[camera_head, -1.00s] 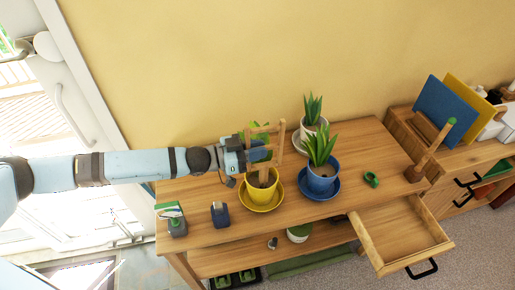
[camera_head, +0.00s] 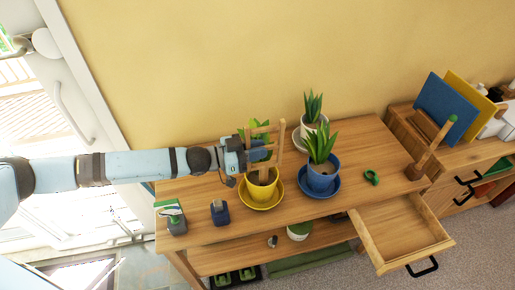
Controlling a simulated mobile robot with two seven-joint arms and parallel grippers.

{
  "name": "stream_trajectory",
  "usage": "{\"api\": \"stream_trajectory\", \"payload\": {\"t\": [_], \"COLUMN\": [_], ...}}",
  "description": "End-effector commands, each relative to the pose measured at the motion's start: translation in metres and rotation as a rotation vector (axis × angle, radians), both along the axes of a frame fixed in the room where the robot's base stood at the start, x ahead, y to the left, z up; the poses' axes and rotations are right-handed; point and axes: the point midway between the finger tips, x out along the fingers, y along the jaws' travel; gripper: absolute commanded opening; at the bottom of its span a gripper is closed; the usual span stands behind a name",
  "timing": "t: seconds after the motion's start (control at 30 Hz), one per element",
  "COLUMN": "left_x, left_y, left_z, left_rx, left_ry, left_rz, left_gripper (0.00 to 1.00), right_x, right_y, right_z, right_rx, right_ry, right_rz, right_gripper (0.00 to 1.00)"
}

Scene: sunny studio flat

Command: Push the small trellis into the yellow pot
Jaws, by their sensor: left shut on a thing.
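The small wooden trellis (camera_head: 279,139) stands upright over the yellow pot (camera_head: 262,192), with its lower end at the pot's soil. How deep its legs sit is hard to tell. The yellow pot holds a leafy green plant and stands in a yellow saucer (camera_head: 262,205) on the wooden table. My left gripper (camera_head: 255,152) comes in from the left and is shut on the trellis, above the pot. It hides part of the plant and of the trellis. My right gripper is not in view.
A blue pot (camera_head: 321,179) with a spiky plant stands just right of the yellow pot, and a white pot (camera_head: 309,128) behind it. A dark blue object (camera_head: 220,212) and a green-and-white one (camera_head: 171,216) sit front left. An open drawer (camera_head: 403,235) juts out front right.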

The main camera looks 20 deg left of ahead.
Motion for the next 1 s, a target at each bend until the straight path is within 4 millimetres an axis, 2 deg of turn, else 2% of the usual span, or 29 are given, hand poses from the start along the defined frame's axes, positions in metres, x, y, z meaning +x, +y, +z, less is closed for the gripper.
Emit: {"api": "stream_trajectory", "payload": {"t": [1.0], "left_x": [0.0], "left_y": [0.0], "left_z": [-0.012], "left_rx": [0.001], "left_ry": [-0.001], "left_rz": [0.0], "left_gripper": [0.0], "right_x": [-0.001], "right_y": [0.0], "right_z": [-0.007], "right_rx": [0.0], "right_ry": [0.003], "right_rz": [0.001], "right_gripper": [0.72]}}
